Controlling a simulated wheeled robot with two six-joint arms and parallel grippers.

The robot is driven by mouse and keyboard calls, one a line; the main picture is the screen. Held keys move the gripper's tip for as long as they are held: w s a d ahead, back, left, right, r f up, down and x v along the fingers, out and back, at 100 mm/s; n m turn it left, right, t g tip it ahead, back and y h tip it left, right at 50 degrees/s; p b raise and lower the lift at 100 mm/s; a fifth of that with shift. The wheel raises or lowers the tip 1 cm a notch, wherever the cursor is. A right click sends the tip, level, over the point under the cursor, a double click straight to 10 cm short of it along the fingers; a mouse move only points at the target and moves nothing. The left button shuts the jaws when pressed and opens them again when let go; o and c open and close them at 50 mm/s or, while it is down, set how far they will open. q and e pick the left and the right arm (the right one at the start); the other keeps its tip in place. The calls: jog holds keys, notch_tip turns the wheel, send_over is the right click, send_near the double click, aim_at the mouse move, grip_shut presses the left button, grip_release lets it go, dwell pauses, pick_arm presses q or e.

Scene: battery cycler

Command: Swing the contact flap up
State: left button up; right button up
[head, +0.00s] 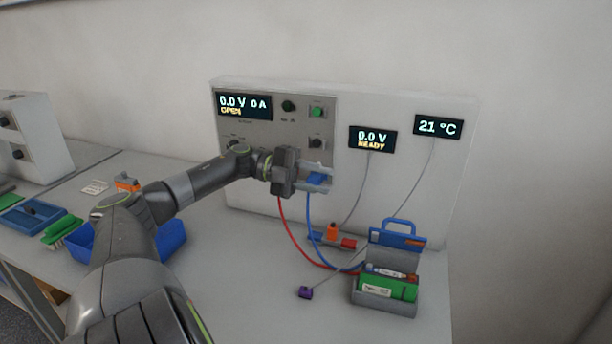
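The contact flap appears to be the blue panel with a handle (398,236). It stands raised at the back of a grey cradle (386,303) at the lower right. A green battery pack (388,287) lies in the cradle. My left gripper (327,178) is in front of the cycler panel, up and left of the flap and clear of it. Its pale fingers are apart. Something blue shows between or behind them, and I cannot tell whether it is held. My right gripper is not in view.
The cycler panel (260,127) reads 0.0 V, 0 A, OPEN. Red (290,229) and blue (311,225) leads run toward the cradle. A purple probe (305,292) lies left of it. A blue bin (172,238) is partly behind my arm. The front middle of the table is clear.

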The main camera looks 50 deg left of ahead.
pick_arm(q)
jog(key=shift+v, duration=1.5)
jog(key=shift+f+p, duration=0.1)
jog(key=shift+p, duration=0.2)
